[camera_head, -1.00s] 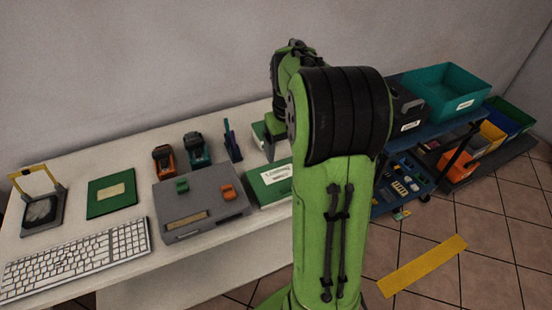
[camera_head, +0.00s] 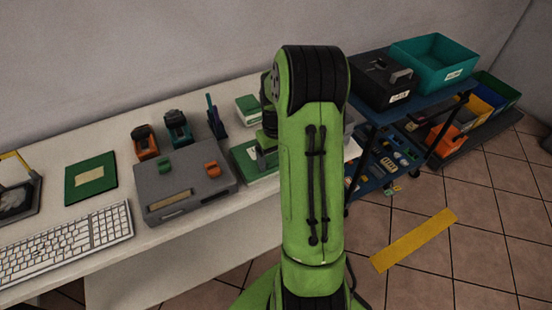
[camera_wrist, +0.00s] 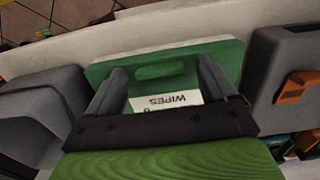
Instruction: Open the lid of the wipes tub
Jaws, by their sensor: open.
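The wipes tub is a green box with a white label reading WIPES, seen upside down in the wrist view (camera_wrist: 180,58). A raised green ridge (camera_wrist: 160,72) runs along its top, on the side towards the table's front edge. The lid looks closed. My gripper (camera_wrist: 161,70) is open, with its two dark fingers above the tub and the ridge showing between their tips. I cannot tell whether they touch it.
A grey case (camera_head: 187,188) with green and orange latches stands close left of the tub. The wrist view shows a dark grey object (camera_wrist: 40,105) on the tub's other side. A keyboard (camera_head: 65,245) lies further left on the white table (camera_head: 110,140).

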